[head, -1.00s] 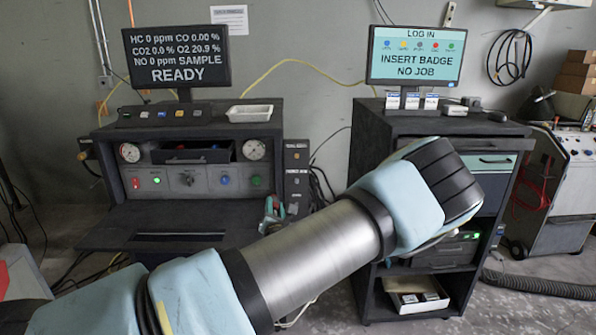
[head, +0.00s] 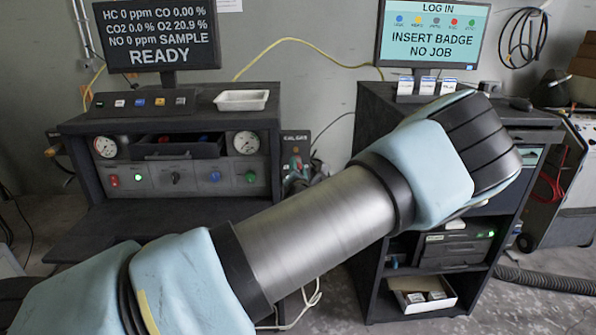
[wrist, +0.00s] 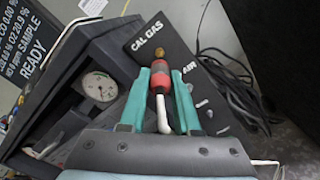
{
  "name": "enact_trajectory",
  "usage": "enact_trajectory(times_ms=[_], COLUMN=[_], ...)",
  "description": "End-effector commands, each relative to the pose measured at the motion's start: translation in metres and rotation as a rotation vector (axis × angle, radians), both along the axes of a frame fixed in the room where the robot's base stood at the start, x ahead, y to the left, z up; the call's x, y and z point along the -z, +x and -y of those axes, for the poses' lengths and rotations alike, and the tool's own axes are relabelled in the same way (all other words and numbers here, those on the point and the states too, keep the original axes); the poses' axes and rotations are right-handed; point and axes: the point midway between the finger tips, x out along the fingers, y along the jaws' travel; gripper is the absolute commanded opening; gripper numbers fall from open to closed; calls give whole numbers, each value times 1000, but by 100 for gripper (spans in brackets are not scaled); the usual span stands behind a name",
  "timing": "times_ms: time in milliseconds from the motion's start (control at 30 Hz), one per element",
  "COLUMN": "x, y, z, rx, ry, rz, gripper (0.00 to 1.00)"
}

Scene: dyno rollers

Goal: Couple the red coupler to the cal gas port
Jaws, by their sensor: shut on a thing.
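My gripper (wrist: 160,76) has two teal fingers closed on the red coupler (wrist: 160,84) in the wrist view. A white hose end hangs from the coupler toward my palm. The brass cal gas port (wrist: 160,56) shows at the coupler's far end, under the CAL GAS label on the dark panel (wrist: 145,38). The coupler lines up with the port and looks very close to it; I cannot tell whether it is seated. In the head view my gripper (head: 298,178) is small at the panel (head: 295,143), partly hidden behind my arm.
The analyser bench (head: 180,185) with gauges and a white tray (head: 242,100) stands left of the panel. A dark cabinet (head: 365,110) with a screen stands right. Black cables (wrist: 225,60) hang right of the panel in the wrist view.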

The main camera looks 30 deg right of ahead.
Motion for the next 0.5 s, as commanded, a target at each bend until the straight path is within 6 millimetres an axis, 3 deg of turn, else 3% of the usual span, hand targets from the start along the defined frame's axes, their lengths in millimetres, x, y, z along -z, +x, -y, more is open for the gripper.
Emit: enact_trajectory(times_ms=[500], x=[-2], y=[40], z=[19], rx=[1], ry=[-7], rz=[5], gripper=[0])
